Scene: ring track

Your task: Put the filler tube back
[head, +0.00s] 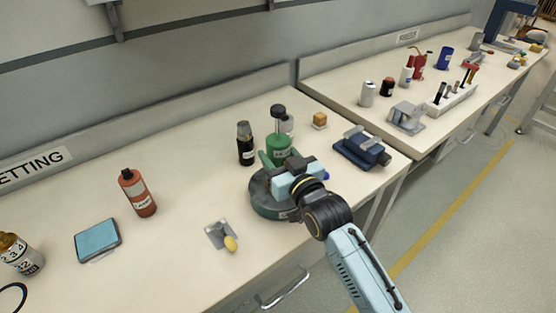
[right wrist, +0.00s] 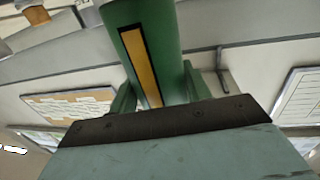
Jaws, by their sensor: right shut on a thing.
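A green cylinder (head: 279,147) with a label and a black neck and cap on top, which I take to be the filler tube, stands upright in my right gripper (head: 277,160). The gripper is shut on it. In the right wrist view, the green cylinder (right wrist: 152,45) with a yellow strip rises between the green fingers. A round dark green base (head: 265,203) is under the gripper on the bench. The gripper hides the cylinder's lower end, so I cannot tell whether it touches the base. My left gripper is not in view.
A black bottle (head: 245,147) stands close left of the cylinder, and a grey item (head: 288,125) is behind it. A blue vise (head: 360,151) is to the right. A red bottle (head: 138,194), a blue pad (head: 98,240) and a yellow piece (head: 231,244) are left. The bench between them is clear.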

